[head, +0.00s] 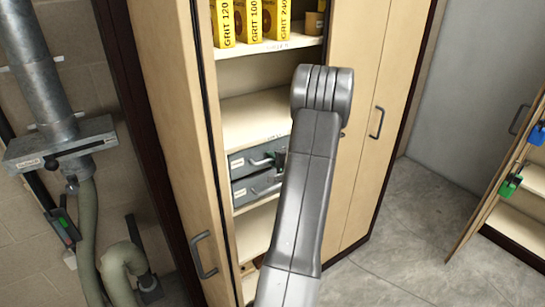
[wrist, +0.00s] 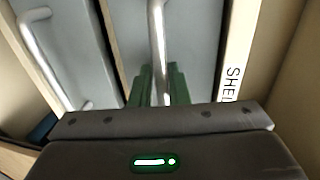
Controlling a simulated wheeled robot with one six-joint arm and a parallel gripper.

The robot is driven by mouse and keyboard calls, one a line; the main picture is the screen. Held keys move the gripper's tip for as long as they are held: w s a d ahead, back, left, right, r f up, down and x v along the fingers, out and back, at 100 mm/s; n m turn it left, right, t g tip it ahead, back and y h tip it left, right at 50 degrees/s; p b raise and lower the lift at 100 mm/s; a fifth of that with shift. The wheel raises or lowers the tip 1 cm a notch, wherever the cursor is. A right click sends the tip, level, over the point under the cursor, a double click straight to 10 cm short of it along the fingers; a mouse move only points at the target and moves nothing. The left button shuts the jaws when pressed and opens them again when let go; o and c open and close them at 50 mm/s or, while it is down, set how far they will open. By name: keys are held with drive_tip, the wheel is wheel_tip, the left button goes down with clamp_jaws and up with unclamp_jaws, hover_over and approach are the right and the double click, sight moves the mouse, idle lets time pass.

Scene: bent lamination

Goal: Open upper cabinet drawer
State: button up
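The upper drawer (head: 240,164) is a grey front with a metal bar handle, set in the open cabinet above a matching lower drawer (head: 243,190). In the wrist view, the upper drawer's handle (wrist: 156,25) runs down between the green fingers of my gripper (wrist: 160,86). The fingers are close together, one on each side of the bar, and look shut on it. The lower drawer's handle (wrist: 44,60) is apart at the left. In the head view my arm hides most of my gripper and the drawers' right part. The upper drawer looks closed or nearly so.
The open cabinet door (head: 180,130) stands left of the drawers; another closed door (head: 375,130) is at the right. Yellow grit boxes (head: 250,20) stand on a shelf above. A metal duct and hose (head: 115,265) are at left. Clear floor (head: 420,220) lies at right.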

drive_tip(key=shift+s+r, duration=0.1)
drive_tip(key=shift+r, duration=0.05)
clamp_jaws()
drive_tip(key=f+b+v, duration=0.2)
drive_tip(key=b+v, duration=0.4)
drive_tip(key=v, duration=0.4)
drive_tip(key=f+b+v, duration=0.2)
drive_tip(key=b+v, duration=0.5)
drive_tip(key=v, duration=0.4)
drive_tip(key=shift+v, duration=0.75)
drive_tip(key=shift+f, duration=0.25)
unclamp_jaws()
